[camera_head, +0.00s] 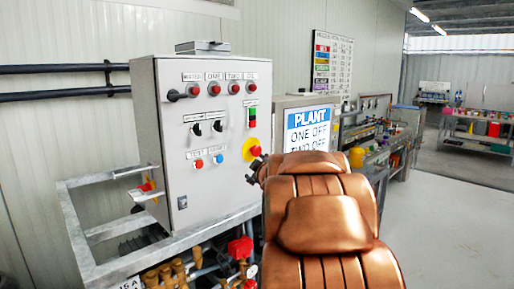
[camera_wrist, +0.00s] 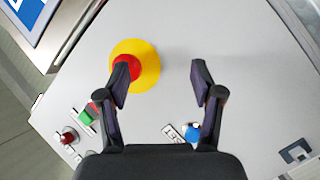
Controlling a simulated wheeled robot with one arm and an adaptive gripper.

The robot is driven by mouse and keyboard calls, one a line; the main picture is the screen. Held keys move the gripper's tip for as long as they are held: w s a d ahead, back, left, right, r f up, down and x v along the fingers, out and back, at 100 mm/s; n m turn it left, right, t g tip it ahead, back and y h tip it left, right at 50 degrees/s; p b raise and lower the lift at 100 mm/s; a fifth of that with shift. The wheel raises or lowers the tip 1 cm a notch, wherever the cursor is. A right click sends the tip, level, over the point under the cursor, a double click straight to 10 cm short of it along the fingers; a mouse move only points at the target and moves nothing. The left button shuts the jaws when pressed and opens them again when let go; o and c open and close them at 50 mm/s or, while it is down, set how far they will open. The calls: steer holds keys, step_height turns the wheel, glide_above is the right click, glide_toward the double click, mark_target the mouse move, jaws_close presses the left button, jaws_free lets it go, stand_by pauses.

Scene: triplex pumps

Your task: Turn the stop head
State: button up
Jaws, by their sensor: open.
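The stop head is a red knob (camera_wrist: 127,64) on a round yellow plate (camera_wrist: 149,72), fixed to the grey control box (camera_head: 170,110). In the head view the yellow plate (camera_head: 247,147) and part of the red stop head (camera_head: 256,150) show at the box's lower right. My gripper (camera_wrist: 160,76) is open and empty, its two dark fingers apart. In the wrist view the left finger overlaps the red head and hides part of it; the right finger is over bare panel. In the head view my gripper (camera_head: 256,168) is just below the stop head; contact cannot be told.
The panel also carries red lamps (camera_head: 214,90), black selector switches and a blue button (camera_wrist: 193,133). A metal frame (camera_head: 85,245) with pipes and red valves (camera_head: 240,248) lies below. A blue "PLANT" sign (camera_head: 308,128) stands to the right. The floor at right is clear.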

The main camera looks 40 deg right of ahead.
mark_target(258, 151)
steer(key=d+r+n+t+y, duration=0.1)
steer(key=d+r+n, duration=0.1)
steer(key=d+r+n+t+y+p, duration=0.1)
steer(key=d+n+t, duration=0.1)
steer(key=shift+s+r+y, duration=0.15)
steer(key=shift+r+y, duration=0.2)
steer(key=shift+y, duration=0.05)
steer(key=shift+s+d+r+n+t+y+p, duration=0.1)
steer(key=shift+s+n+t+y+p, duration=0.2)
steer(key=shift+n+y, duration=0.3)
steer(key=shift+s+d+r+n+t+y+p, duration=0.15)
steer(key=shift+s+n+y, duration=0.25)
steer(key=shift+n+y, duration=0.2)
steer(key=shift+w+a+f+n+y+p, duration=0.1)
steer(key=shift+w+n+y+p, duration=0.25)
steer(key=shift+w, duration=0.65)
steer(key=shift+w+a+f+n+y+p, duration=0.1)
steer(key=shift+w+n+y+p, duration=0.3)
steer(key=shift+w, duration=0.65)
steer(key=shift+w+f+n+y+p, duration=0.2)
steer(key=shift+w+p, duration=0.3)
steer(key=shift+w, duration=0.5)
steer(key=shift+r, duration=0.1)
steer(key=shift+c, duration=0.2)
